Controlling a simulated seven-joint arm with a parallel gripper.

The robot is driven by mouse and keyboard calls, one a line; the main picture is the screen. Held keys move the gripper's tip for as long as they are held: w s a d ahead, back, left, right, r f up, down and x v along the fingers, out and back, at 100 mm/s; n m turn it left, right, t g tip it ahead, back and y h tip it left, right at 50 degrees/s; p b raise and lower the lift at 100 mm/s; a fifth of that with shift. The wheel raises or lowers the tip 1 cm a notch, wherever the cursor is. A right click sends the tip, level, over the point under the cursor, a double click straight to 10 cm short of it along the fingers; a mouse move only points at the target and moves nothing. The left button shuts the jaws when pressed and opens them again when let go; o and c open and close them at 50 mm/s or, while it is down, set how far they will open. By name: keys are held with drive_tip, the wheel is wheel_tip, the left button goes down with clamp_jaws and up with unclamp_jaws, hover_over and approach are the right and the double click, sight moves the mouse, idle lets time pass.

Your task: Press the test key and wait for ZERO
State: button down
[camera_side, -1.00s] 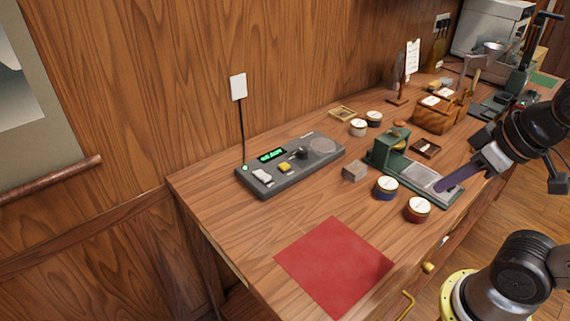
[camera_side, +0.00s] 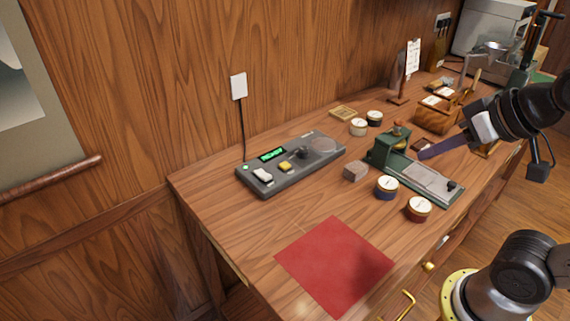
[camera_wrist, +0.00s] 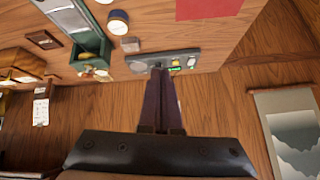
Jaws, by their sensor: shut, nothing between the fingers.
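A dark grey tester (camera_side: 290,176) lies on the bench near the wall. It has a lit green display (camera_side: 271,154) whose small text I cannot read surely, a white key (camera_side: 263,176), a yellow key (camera_side: 285,167), a black knob (camera_side: 302,153) and a round pan (camera_side: 322,145). I cannot tell which key is the test key. My gripper (camera_side: 424,155) is shut and empty, in the air to the right of the tester, by the green press. In the wrist view my gripper (camera_wrist: 160,72) overlaps the tester (camera_wrist: 190,54) and hides part of it.
The green press (camera_side: 384,147) with its long base, a small brown block (camera_side: 355,171), a blue tin (camera_side: 386,188) and a red tin (camera_side: 418,208) stand right of the tester. A red cloth (camera_side: 334,265) lies in front. Bare bench lies between cloth and tester.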

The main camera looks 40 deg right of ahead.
drive_tip(key=w+r+m+t, duration=0.25)
drive_tip(key=w+r, duration=0.25)
drive_tip(key=w, duration=0.6)
drive_tip(key=m+g+y, duration=0.1)
drive_tip(key=m, duration=0.2)
hover_over(287, 167)
wheel_tip(287, 167, down, 13)
drive_tip(key=shift+r, duration=0.2)
drive_tip(key=shift+f, duration=0.1)
drive_tip(key=shift+f, duration=4.3)
drive_tip(key=shift+f, duration=0.15)
drive_tip(key=shift+f, duration=0.25)
